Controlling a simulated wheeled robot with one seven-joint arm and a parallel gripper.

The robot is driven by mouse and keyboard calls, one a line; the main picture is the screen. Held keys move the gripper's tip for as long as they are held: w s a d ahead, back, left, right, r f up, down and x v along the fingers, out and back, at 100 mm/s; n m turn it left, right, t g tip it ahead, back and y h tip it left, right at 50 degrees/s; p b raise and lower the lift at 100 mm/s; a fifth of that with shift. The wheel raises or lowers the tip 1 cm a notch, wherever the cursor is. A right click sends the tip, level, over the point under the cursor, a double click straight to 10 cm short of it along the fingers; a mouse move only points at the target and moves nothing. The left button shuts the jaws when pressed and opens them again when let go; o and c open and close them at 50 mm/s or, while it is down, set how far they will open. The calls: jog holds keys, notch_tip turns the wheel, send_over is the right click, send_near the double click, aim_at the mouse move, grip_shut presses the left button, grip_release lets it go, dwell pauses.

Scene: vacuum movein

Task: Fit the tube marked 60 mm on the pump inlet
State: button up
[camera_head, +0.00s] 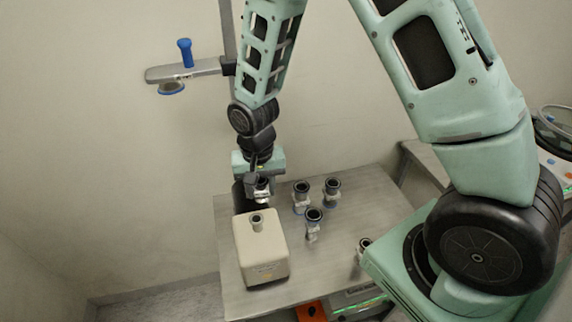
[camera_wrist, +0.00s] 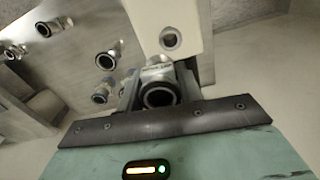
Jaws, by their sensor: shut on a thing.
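My gripper (camera_head: 257,186) is shut on a metal tube (camera_head: 263,184) with a dark round opening, just behind the beige pump box (camera_head: 265,258). The held tube also shows in the wrist view (camera_wrist: 160,94), between the jaws, with a small label I cannot read. The pump inlet (camera_head: 257,221) is a short metal port with a dark opening on top of the box; it shows in the wrist view (camera_wrist: 171,40), apart from the held tube. Several similar tubes with blue rings stand on the table: one (camera_head: 301,197), another (camera_head: 332,191) and a nearer one (camera_head: 314,219). Their markings are unreadable.
The grey table (camera_head: 235,292) carries the box at its left. One more tube (camera_head: 364,244) is partly hidden by my arm. A wall bracket (camera_head: 190,72) with a blue-topped part hangs at upper left. A bench with equipment (camera_head: 553,130) is at right.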

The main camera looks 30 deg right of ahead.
aim_at(256, 219)
jog(key=shift+n, duration=0.5)
jog(key=shift+s+a+f+b, duration=0.1)
jog(key=shift+a+f+b, duration=0.3)
jog(key=shift+f+b, duration=0.45)
jog(key=shift+a+f+b, duration=0.4)
jog(key=shift+f+b, duration=0.2)
jog(key=shift+f, duration=0.35)
jog(key=shift+s+a+f+b, duration=0.1)
jog(key=shift+a+f+b, duration=0.3)
jog(key=shift+f+b, duration=0.45)
jog(key=shift+f, duration=0.6)
jog(key=o, duration=1.1)
jog(key=shift+r, duration=0.1)
